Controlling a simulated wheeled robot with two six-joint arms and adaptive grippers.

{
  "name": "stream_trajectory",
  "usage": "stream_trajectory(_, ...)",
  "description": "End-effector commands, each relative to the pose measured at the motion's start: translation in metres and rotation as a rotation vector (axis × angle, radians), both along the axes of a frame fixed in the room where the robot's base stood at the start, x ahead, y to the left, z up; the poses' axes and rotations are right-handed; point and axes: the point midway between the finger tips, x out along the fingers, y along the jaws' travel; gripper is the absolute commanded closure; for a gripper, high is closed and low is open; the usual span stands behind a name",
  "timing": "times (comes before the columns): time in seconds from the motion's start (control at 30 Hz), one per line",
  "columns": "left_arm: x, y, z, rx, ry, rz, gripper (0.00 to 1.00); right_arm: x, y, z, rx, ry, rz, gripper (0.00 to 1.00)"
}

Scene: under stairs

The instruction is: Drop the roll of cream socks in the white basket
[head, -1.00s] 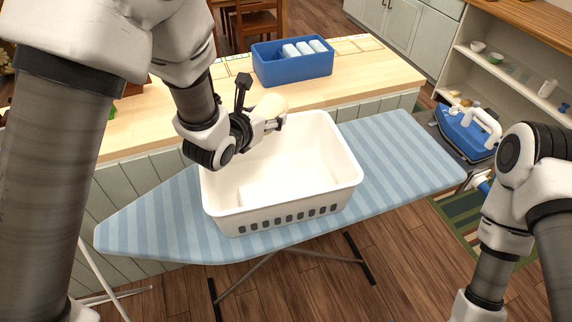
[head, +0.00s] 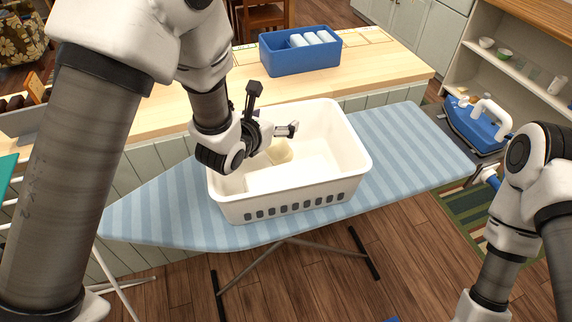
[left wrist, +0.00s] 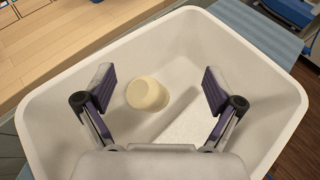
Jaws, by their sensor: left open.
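The white basket (head: 310,182) stands on the striped ironing board. The roll of cream socks (head: 279,152) is inside the basket, below my left gripper (head: 272,110). In the left wrist view the cream roll (left wrist: 147,94) shows between and beyond the two open fingers (left wrist: 158,92), touching neither, against the white inside of the basket (left wrist: 185,50). My left gripper is open and empty over the basket's back left part. My right arm shows at the right edge of the head view, but its gripper is out of view.
The ironing board (head: 405,150) has bare room left and right of the basket. A blue iron (head: 474,124) stands at its right end. Behind is a wooden counter (head: 190,100) with a blue bin (head: 300,55) holding white rolls. Shelves (head: 510,65) stand at the right.

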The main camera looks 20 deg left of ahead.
Motion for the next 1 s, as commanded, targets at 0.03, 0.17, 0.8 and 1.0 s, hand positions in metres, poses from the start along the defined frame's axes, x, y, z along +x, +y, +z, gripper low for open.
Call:
stream_trajectory(0.03,0.000,0.000,0.000,0.000,0.000,0.000,0.08,0.000,0.000,0.000,0.000,0.000,0.000,0.60)
stream_trajectory(0.17,0.001,0.000,0.009,0.001,-0.002,0.000,0.08,0.000,0.000,0.000,0.000,0.000,0.000,0.60)
stream_trajectory(0.8,0.003,0.000,0.098,0.000,0.003,0.000,0.08,0.000,0.000,0.000,0.000,0.000,0.000,0.60)
stream_trajectory(1.0,0.003,0.000,0.098,0.000,0.003,0.000,0.08,0.000,0.000,0.000,0.000,0.000,0.000,0.60)
